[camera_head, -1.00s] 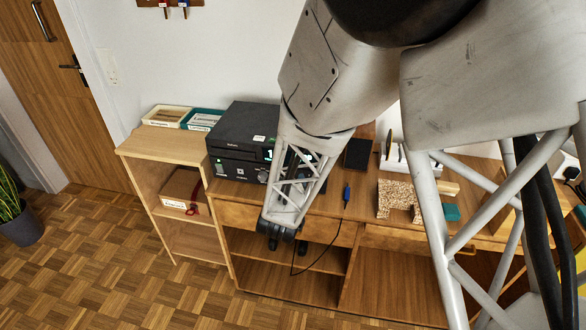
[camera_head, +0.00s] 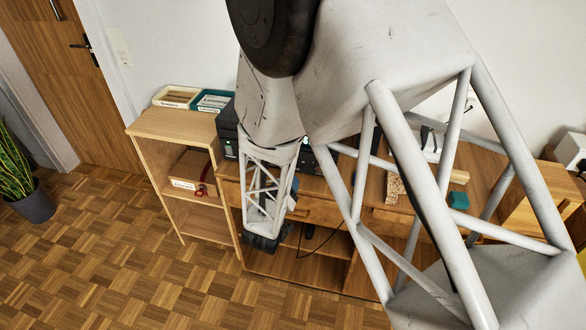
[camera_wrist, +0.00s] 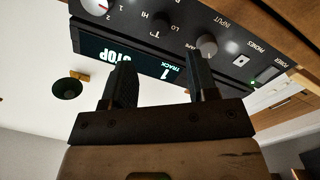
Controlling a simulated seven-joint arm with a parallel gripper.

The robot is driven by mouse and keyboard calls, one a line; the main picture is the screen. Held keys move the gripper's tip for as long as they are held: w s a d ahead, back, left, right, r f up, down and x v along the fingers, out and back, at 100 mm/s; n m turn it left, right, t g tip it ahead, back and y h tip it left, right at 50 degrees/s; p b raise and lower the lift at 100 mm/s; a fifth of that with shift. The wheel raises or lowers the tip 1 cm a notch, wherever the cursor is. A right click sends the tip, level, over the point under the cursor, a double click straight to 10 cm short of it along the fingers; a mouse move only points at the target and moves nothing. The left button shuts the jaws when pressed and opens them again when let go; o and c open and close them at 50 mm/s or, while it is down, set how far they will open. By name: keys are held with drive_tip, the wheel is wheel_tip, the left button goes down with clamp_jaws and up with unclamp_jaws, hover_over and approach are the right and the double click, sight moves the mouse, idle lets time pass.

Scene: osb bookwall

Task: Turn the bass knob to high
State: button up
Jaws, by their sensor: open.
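A black audio unit shows upside down at the top of the wrist view (camera_wrist: 275,50). Its face carries several knobs and small labels, among them LO, HI, INPUT and PHONES. One grey knob (camera_wrist: 207,45) is by my right finger; a dark knob (camera_wrist: 161,50) shows between the fingertips. I cannot tell which is the bass knob. A lit display reading STOP and TRACK 1 (camera_wrist: 125,52) is partly behind my left finger. My gripper (camera_wrist: 160,68) is open and empty, its fingertips close to the panel; contact is unclear. In the head view my arm hides most of the unit (camera_head: 227,120).
The wooden sideboard (camera_head: 325,212) has open shelves below. A teal block (camera_head: 458,200) lies at right. A plant (camera_head: 35,203) stands on the parquet floor, which is clear in front.

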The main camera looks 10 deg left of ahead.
drive_tip(key=shift+w+d, duration=0.2)
drive_tip(key=shift+w, duration=3.65)
drive_tip(key=c, duration=0.9)
